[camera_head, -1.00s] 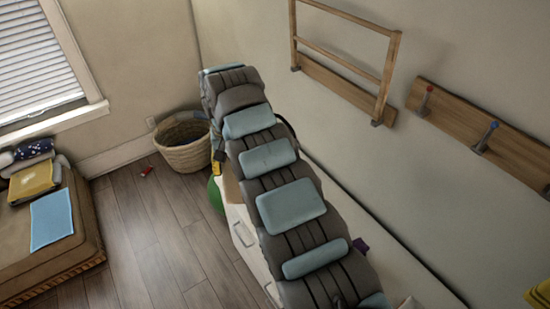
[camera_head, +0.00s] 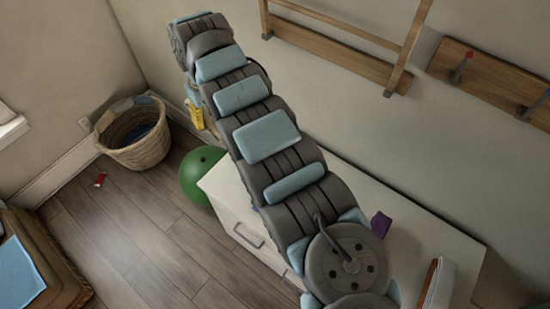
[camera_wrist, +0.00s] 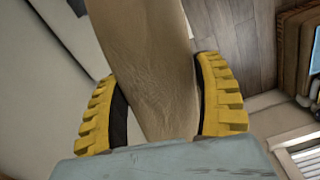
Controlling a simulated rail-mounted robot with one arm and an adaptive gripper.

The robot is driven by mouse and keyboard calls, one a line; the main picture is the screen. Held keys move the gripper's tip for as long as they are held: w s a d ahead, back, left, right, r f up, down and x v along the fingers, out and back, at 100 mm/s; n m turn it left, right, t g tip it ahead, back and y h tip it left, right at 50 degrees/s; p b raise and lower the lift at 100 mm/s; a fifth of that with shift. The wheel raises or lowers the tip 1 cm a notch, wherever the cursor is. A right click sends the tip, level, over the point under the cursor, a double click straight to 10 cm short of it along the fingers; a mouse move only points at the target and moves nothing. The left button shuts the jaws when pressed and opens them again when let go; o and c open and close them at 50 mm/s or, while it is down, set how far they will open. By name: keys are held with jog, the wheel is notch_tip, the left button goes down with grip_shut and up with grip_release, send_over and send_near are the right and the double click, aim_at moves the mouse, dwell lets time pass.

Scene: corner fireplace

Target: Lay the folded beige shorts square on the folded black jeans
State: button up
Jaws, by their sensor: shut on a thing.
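My gripper (camera_wrist: 160,106) has yellow ribbed fingers with dark inner pads. In the wrist view it is shut on the beige shorts (camera_wrist: 148,45), a tan cloth hanging in a narrow strip between the fingers and reaching past the top of the picture. I cannot see the folded black jeans in either current view.
A white cabinet (camera_head: 415,225) stands under my arm, with a purple thing (camera_head: 381,224) and a white thing with a brown edge (camera_head: 441,285) on top. A green ball (camera_head: 200,175) and a wicker basket (camera_head: 135,135) are on the floor. Wooden racks (camera_head: 335,42) hang on the wall.

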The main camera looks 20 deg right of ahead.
jog(key=shift+s+d+f+n+b, duration=1.25)
jog(key=shift+d+f+n, duration=1.9)
jog(key=shift+f, duration=2.3)
jog(key=shift+s+d+f+n+b, duration=0.75)
jog(key=shift+d+f+n+b, duration=1.4)
jog(key=shift+f+n, duration=2.4)
jog(key=shift+s+d+f+n+b, duration=1.05)
jog(key=shift+d+f+n, duration=1.85)
jog(key=shift+f, duration=3.4)
jog(key=shift+w+d+f+m+b, duration=0.1)
jog(key=shift+d+f+m+b, duration=0.2)
jog(key=shift+f+b, duration=0.25)
jog(key=o, duration=1.3)
jog(key=shift+r, duration=6.05)
